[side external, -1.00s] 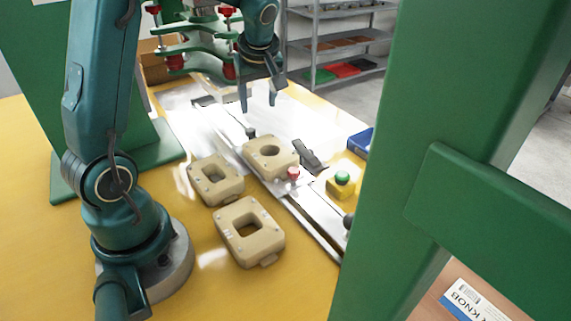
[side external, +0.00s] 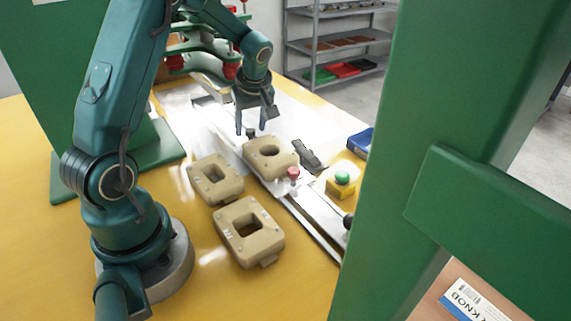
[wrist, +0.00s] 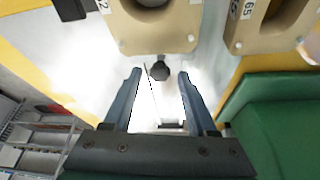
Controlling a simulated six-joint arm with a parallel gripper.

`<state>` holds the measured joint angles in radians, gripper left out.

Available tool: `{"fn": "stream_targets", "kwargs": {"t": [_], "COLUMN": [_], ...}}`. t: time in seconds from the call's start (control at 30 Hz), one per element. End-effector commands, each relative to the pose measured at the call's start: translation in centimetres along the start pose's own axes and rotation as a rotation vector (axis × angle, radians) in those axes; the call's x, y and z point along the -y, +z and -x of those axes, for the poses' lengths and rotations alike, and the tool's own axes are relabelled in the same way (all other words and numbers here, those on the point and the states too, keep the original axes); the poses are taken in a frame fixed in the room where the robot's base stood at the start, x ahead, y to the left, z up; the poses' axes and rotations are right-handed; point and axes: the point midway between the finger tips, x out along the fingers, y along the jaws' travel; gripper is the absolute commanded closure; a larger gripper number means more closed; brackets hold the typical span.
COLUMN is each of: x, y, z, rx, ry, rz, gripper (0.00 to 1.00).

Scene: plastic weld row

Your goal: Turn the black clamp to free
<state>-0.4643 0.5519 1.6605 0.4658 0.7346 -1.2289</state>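My gripper (side external: 250,131) is open and points down, just behind the tan fixture with a round hole (side external: 268,155). In the wrist view the blue fingers (wrist: 158,75) are wide apart, with a small black knob (wrist: 160,71) in the gap, not visibly touched by either finger. A black lever-shaped clamp (side external: 312,160) lies on the white plate, right of that fixture and apart from my gripper. A black piece at the upper left of the wrist view (wrist: 72,9) may be the same clamp. I cannot tell which black part turns.
Two more tan fixtures (side external: 215,178) (side external: 249,230) sit on the yellow table. A red knob (side external: 293,173), a green button on a yellow box (side external: 342,179) and a blue bin (side external: 360,143) stand to the right. Green posts (side external: 375,150) flank the table.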

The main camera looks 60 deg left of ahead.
Motion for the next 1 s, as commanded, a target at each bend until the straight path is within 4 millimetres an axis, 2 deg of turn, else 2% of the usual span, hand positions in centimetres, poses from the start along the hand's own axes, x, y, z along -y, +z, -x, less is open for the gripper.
{"fn": "stream_targets", "kwargs": {"t": [0.03,0.1,0.13,0.57,1.0], "x": [0.00,0.00,0.00,0.13,0.47], "y": [0.00,0.00,0.00,-0.01,-0.07], "z": [0.02,0.02,0.02,0.05,0.07], "rx": [0.000,0.000,0.000,0.000,0.001], "ry": [0.000,0.000,0.000,0.021,0.150], "rz": [0.000,0.000,0.000,-0.058,-0.366], "gripper": [0.65,0.92,1.00,1.00,1.00]}}
